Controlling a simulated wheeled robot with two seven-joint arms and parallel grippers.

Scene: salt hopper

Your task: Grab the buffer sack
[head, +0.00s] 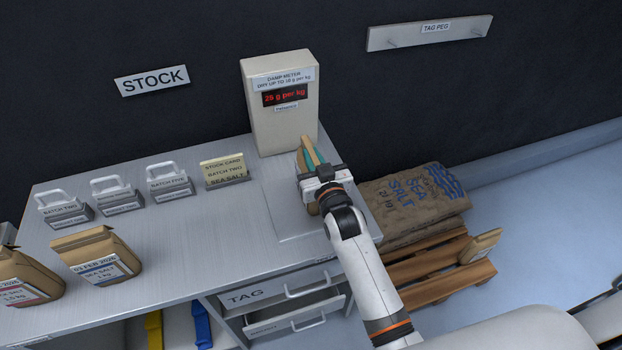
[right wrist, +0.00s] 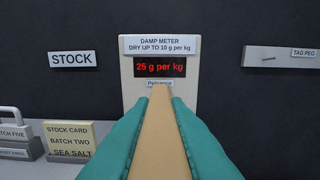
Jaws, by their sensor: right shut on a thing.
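My right gripper (head: 313,168) is over the right end of the bench, in front of the damp meter. Its teal fingers are shut on a tan paper sack (right wrist: 159,135), seen edge-on between them in the right wrist view. Its label is hidden, so I cannot tell which sack it is, nor whether its base touches the bench. Two tan sea salt sacks stand at the bench's left: one dated 03 Feb 2026 (head: 97,256), and one cut by the picture edge (head: 24,279). A small tan sack (head: 481,246) is on the wooden pallet. My left gripper is not in view.
The damp meter (head: 279,110) reads 25 g per kg. Batch clips (head: 117,196) and a stock card (head: 224,170) stand along the bench's back. A large sea salt sack (head: 412,205) lies on the pallet (head: 425,275). A lower drawer (head: 297,312) looks partly open. The bench middle is clear.

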